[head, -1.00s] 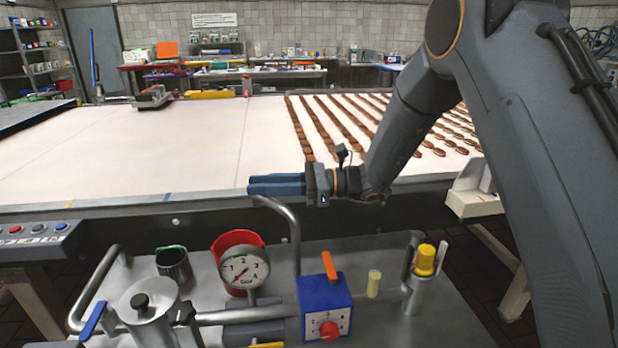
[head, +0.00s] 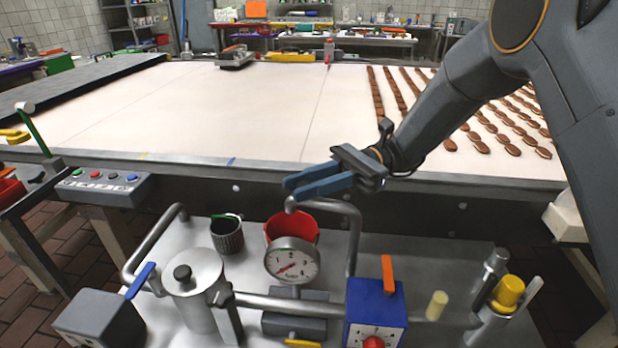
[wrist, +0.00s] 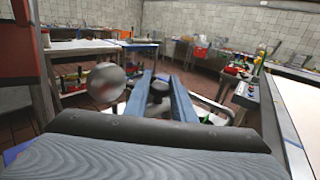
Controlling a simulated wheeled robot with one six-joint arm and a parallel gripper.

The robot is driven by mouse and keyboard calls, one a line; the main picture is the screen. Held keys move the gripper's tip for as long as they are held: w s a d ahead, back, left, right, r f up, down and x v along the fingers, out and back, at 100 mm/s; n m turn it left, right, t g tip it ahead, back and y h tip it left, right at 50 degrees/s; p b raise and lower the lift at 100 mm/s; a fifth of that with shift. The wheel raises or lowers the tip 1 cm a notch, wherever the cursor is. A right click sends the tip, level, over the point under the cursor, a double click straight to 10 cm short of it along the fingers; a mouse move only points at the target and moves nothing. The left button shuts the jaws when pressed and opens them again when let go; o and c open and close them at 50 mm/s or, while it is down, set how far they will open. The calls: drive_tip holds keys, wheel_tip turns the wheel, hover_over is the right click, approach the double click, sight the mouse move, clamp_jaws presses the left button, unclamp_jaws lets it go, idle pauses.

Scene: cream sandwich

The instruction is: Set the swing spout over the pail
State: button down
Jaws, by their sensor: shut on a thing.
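The swing spout (head: 354,245) is a grey bent pipe rising from the steel cart top. Its arm runs left at the top and its down-turned tip appears above the red pail (head: 292,228). The pail stands behind the round gauge, partly hidden by it. My gripper (head: 291,188) has blue fingers pointing left, at the top of the spout. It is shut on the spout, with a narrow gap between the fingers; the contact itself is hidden. In the wrist view my gripper (wrist: 160,80) shows both fingers, with a dark knob beyond them.
A gauge (head: 292,262), a lidded pot (head: 195,285), a blue box with an orange lever (head: 376,312) and a dark cup (head: 227,235) crowd the cart. A yellow-capped cylinder (head: 508,292) stands at right. The conveyor (head: 230,110) carrying biscuits lies behind.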

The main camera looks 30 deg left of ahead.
drive_tip(key=shift+s+n+g+h, duration=0.15)
drive_tip(key=shift+n+g+h, duration=0.15)
drive_tip(key=shift+h, duration=0.1)
drive_tip(key=c, duration=1.5)
unclamp_jaws()
drive_tip(key=shift+c, duration=0.2)
drive_tip(key=shift+d, duration=0.1)
drive_tip(key=b+v, duration=0.2)
drive_tip(key=v, duration=0.5)
drive_tip(key=shift+w+d, duration=0.2)
drive_tip(key=shift+w, duration=0.15)
